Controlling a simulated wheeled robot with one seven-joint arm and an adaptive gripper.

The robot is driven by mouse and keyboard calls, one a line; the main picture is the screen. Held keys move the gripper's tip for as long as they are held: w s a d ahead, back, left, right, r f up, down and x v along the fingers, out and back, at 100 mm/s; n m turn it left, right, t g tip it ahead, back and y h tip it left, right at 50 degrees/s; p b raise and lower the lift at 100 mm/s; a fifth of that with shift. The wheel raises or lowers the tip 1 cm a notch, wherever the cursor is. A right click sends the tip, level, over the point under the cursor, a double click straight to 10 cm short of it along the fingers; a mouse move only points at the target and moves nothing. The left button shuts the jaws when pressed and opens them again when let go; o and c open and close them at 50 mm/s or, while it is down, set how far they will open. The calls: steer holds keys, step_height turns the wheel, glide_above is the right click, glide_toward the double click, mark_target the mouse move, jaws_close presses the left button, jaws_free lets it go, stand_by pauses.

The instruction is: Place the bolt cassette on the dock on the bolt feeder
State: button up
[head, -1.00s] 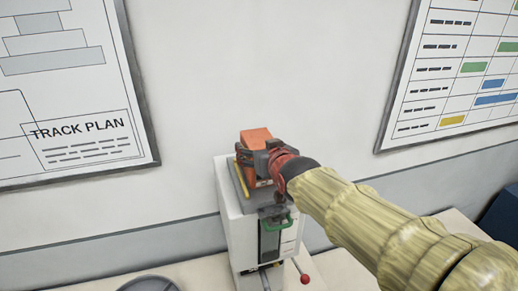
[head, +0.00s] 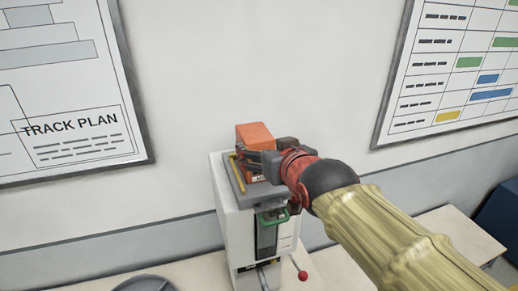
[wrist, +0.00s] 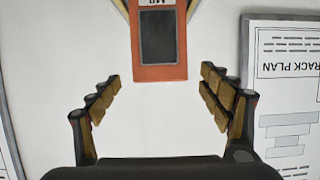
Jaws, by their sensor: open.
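The orange bolt cassette (head: 256,133) sits upright on the grey dock plate (head: 238,192) on top of the white bolt feeder (head: 234,228). My gripper (head: 266,156) is just right of the cassette in the head view, its fingers partly in front of it. In the wrist view, the cassette (wrist: 159,72) with its dark panel is at the top middle. My gripper (wrist: 158,92) is open there, with a clear gap on each side of the cassette. The cassette's base and its contact with the dock are partly hidden.
The feeder has a green handle (head: 272,217) and a red-knobbed lever (head: 302,275) in front. It stands on a pale table (head: 202,268) close to the wall. A round grey item (head: 145,284) is at the lower left. Wall boards hang on both sides.

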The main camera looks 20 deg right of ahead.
steer(key=s+f+g, duration=0.8)
steer(key=s+f, duration=1.1)
steer(key=s, duration=0.2)
steer(key=shift+s, duration=0.25)
steer(key=shift+b, duration=0.3)
step_height(320, 180, down, 27)
steer(key=b, duration=2.7)
steer(key=shift+f, duration=0.15)
